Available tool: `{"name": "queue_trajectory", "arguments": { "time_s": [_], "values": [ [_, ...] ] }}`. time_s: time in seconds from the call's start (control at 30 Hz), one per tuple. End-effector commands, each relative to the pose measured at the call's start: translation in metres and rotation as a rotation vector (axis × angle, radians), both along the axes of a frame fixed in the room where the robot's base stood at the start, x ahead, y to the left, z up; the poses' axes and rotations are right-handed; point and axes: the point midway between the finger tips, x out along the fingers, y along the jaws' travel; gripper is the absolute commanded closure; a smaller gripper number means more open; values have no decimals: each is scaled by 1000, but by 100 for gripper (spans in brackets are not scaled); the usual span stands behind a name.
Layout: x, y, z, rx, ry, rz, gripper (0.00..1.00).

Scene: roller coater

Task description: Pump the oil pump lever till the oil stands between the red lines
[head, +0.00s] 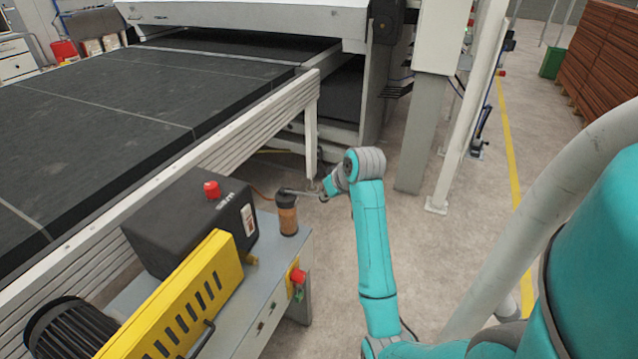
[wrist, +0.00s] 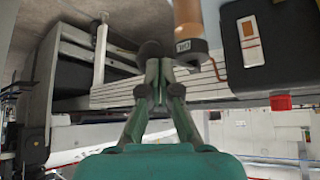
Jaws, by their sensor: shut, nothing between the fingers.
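The oil pump (head: 288,220) is a small amber cylinder with a dark cap on the corner of the grey machine table. Its thin lever (head: 306,194) sticks out to the right toward my gripper (head: 328,187). In the wrist view, which looks upside down, the pump's amber body (wrist: 188,12) and dark labelled cap show at the top. My gripper (wrist: 158,66) is shut and empty, its fingertips by a dark round knob (wrist: 150,49), seemingly the lever's end. I cannot tell whether they touch. The oil level and the red lines are too small to make out.
A black box with a red button (head: 211,190) and a yellow slotted guard (head: 185,300) stand left of the pump. A red and green switch (head: 297,276) is on the table's side. The black conveyor (head: 110,110) lies behind. Open floor (head: 440,270) is at the right.

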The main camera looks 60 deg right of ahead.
Motion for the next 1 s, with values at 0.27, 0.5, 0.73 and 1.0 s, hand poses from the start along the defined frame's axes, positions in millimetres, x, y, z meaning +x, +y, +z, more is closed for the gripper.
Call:
{"name": "queue_trajectory", "arguments": {
  "time_s": [0.27,0.5,0.73,1.0],
  "values": [
    [-12,6,5,0,0,0,100],
    [-15,8,10,-2,-1,-1,100],
    [-33,16,37,-3,-3,-3,100],
    [-50,26,61,-5,-5,-1,100]
  ]
}}
